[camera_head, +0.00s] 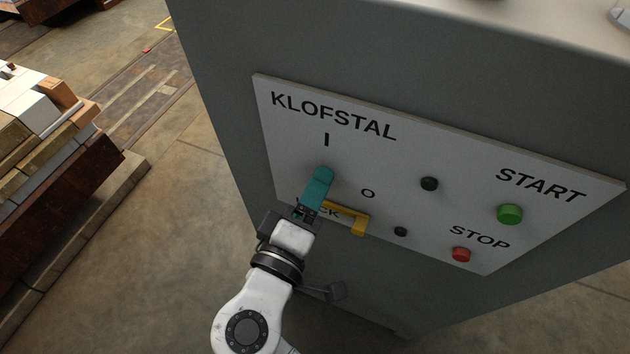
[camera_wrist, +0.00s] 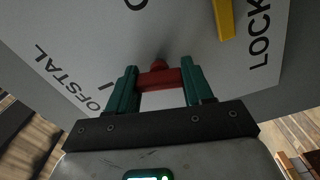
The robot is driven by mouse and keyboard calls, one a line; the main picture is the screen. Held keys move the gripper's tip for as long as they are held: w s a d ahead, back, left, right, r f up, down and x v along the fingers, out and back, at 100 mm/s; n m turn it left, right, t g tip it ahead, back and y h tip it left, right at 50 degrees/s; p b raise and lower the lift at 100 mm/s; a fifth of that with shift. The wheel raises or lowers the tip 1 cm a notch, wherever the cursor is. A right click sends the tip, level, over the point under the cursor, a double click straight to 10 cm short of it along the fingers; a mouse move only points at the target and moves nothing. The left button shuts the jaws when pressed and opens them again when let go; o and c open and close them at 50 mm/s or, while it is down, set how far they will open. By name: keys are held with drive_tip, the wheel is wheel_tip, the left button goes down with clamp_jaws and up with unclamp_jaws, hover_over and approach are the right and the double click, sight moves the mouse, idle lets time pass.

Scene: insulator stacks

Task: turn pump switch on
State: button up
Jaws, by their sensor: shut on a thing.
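The pump switch, a red handle (camera_wrist: 160,79), shows in the wrist view between the two teal fingers of my gripper (camera_wrist: 159,69). The fingers are shut on it, one on each side. In the head view my gripper (camera_head: 319,180) is against the KLOFSTAL panel (camera_head: 430,155), just below the I mark, and its fingers hide the switch. The O mark is to the right of the fingers. I cannot tell exactly which mark the handle points to. A yellow lock piece (camera_head: 347,216) sits right beside my fingers at the LOCK label; it also shows in the wrist view (camera_wrist: 224,18).
On the panel's right are a green START button (camera_head: 510,214), a red STOP button (camera_head: 461,254) and two black knobs (camera_head: 429,184). The panel is on a grey cabinet (camera_head: 400,50). A stack of boards (camera_head: 45,130) stands at the left, with open floor between.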

drive_tip(key=shift+a+n+p, duration=0.1)
drive_tip(key=shift+n+p, duration=0.65)
drive_tip(key=shift+n, duration=0.55)
drive_tip(key=o, duration=1)
drive_tip(key=shift+o, duration=0.2)
drive_tip(key=shift+s+f, duration=0.1)
drive_tip(key=b+v, duration=0.2)
drive_tip(key=v, duration=0.8)
drive_tip(key=shift+s+b, duration=0.3)
drive_tip(key=shift+a, duration=0.15)
